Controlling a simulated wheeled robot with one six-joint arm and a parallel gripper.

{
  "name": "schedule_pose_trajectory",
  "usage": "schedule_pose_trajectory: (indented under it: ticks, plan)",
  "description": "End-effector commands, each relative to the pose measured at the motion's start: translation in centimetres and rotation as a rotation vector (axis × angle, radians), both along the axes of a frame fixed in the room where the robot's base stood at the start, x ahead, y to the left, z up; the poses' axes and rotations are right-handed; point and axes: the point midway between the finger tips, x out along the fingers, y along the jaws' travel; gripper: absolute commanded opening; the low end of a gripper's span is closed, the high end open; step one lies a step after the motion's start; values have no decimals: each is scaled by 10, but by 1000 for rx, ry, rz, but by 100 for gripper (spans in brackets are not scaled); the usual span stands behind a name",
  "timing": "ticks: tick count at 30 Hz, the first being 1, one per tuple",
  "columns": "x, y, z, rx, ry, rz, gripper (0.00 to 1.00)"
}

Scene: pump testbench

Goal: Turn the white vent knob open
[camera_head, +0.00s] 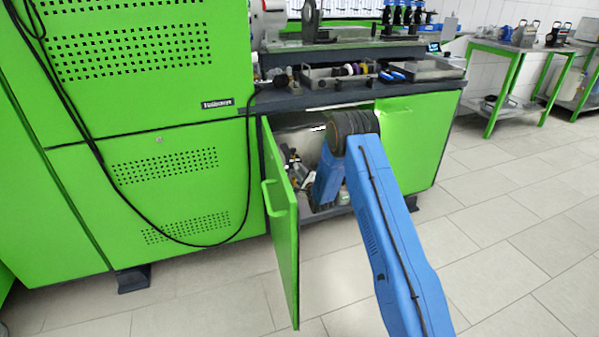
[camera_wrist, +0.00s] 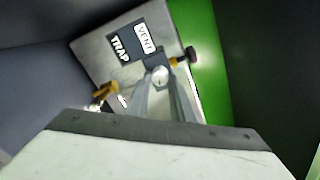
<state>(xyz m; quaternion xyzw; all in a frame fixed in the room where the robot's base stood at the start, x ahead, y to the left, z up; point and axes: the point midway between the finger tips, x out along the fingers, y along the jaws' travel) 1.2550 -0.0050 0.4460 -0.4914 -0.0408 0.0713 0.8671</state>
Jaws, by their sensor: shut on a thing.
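The white vent knob (camera_wrist: 160,75) is in the wrist view, just below a "VENT" label (camera_wrist: 145,38) on a grey plate (camera_wrist: 97,45). A "TRAP" label (camera_wrist: 120,48) is beside it. My gripper (camera_wrist: 162,86) has both fingers closing in on the knob, and it is shut on it. The fingertips cover part of the knob, so how far it is turned is hard to tell. In the head view my blue arm reaches into the open green cabinet. The gripper and knob cannot be made out there.
A brass fitting (camera_wrist: 104,91) is left of the fingers, and a dark knob with a brass stem (camera_wrist: 185,57) is to the right. The green cabinet door (camera_head: 283,225) stands open left of my arm. The bench top (camera_head: 300,97) is above. Tiled floor is free at right.

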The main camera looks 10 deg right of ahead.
Motion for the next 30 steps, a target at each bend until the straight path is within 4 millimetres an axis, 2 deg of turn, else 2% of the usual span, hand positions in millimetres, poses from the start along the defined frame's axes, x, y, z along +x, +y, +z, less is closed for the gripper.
schedule_pose_trajectory:
  ticks: [4, 5, 6, 7, 16, 20, 23, 30]
  plan:
    - [0, -2, -2, 0, 3, -3, 0]
    - [0, -2, -2, 0, 3, -3, 26]
    - [0, -2, -2, 0, 3, -3, 36]
    - [0, -2, -1, 0, 2, -2, 40]
    - [-1, -1, -1, -1, 0, -1, 40]
    - [-8, -2, -1, -1, 2, -1, 40]
    - [-22, -4, -1, -1, 2, -1, 40]
    - [-68, -12, -1, -1, 4, -1, 40]
